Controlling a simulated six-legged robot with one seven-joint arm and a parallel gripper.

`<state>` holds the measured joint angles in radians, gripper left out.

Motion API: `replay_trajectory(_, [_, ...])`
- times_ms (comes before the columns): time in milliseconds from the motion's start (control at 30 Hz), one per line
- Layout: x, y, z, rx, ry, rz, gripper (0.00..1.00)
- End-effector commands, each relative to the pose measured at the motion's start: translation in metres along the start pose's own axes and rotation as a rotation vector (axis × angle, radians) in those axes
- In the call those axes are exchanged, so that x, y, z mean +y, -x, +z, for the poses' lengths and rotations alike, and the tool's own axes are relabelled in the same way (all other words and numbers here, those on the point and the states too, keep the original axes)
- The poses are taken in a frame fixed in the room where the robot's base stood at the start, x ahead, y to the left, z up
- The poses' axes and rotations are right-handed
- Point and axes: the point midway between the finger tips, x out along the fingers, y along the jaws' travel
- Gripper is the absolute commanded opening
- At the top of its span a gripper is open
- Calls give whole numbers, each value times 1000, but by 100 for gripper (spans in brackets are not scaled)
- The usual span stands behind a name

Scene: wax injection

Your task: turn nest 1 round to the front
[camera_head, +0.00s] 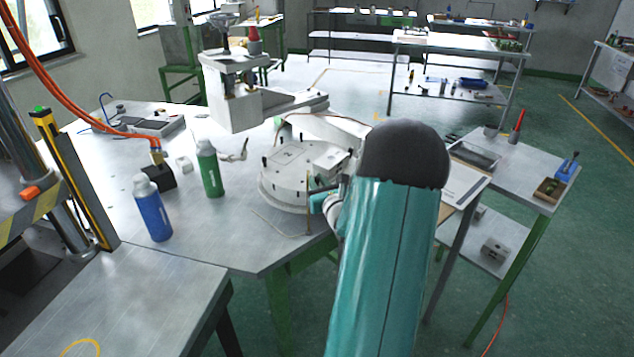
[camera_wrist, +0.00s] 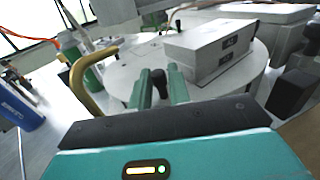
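The round pale turntable (camera_head: 290,190) stands at the right edge of the metal bench, with blocks and short dark pegs on top. In the wrist view its disc (camera_wrist: 120,65) fills the middle, with a grey two-part mould block (camera_wrist: 210,55) on it. In the head view my arm partly hides my gripper (camera_head: 320,203).
A brass post (camera_head: 309,205) rises beside the rim; its bent top (camera_wrist: 88,80) is close left of my fingers. A green bottle (camera_head: 210,170) and blue bottle (camera_head: 152,210) stand left. The grey press (camera_head: 240,95) stands behind the turntable. A side table (camera_head: 535,170) is right.

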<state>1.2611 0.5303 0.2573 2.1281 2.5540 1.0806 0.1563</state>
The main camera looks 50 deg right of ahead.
Motion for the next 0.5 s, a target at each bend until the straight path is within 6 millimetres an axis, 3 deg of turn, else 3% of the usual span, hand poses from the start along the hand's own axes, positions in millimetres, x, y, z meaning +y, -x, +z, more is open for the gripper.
replay_trajectory(267, [0, -2, 0, 1, 0, -1, 19])
replay_trajectory(400, [0, -2, 0, 0, 0, 0, 0])
replay_trajectory(500, [0, -2, 0, 0, 0, 0, 0])
